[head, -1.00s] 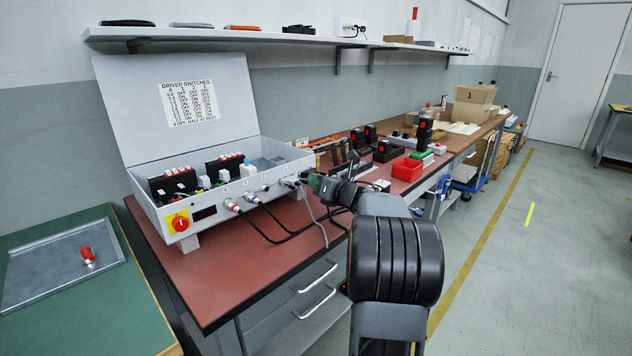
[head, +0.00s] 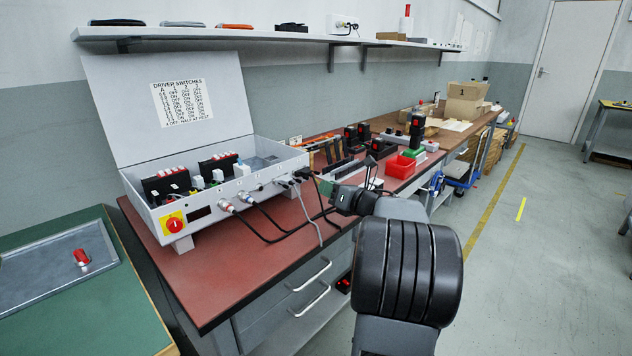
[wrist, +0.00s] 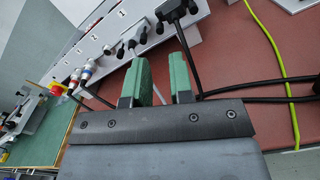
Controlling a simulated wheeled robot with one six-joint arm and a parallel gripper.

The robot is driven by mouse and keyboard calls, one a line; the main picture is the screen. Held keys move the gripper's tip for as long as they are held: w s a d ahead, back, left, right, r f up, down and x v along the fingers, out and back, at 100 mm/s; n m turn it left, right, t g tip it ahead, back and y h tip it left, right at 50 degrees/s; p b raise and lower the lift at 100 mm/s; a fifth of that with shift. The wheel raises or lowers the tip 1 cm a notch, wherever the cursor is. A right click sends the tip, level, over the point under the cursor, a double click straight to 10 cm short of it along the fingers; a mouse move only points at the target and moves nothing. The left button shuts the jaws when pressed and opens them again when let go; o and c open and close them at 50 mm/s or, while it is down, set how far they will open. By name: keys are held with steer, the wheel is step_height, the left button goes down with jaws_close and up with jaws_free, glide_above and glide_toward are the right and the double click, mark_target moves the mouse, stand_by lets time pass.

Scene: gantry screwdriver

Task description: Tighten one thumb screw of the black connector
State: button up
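The black connector (head: 301,174) is plugged into the front panel of the grey control box (head: 205,213). In the wrist view the black connector (wrist: 172,12) is at the top, with a dark thumb screw on either side and its cable running down behind the right finger. My gripper (head: 322,187) is just right of and below it in the head view. In the wrist view my gripper (wrist: 158,60) has two green fingers apart, with only a thin grey cable showing behind the gap. The fingertips appear short of the connector. Whether the screws are tight cannot be seen.
A grey connector (wrist: 130,43) with its own screws sits left of the black one. Two round plugs (wrist: 80,74) with black cables are further left. Cables hang over the red bench (head: 240,275). A yellow-green cable (wrist: 275,60) lies at right in the wrist view.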

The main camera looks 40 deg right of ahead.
steer(key=s+d, duration=0.1)
steer(key=s, duration=0.5)
steer(key=shift+s+p, duration=0.2)
steer(key=shift+p, duration=0.1)
steer(key=shift+d, duration=0.1)
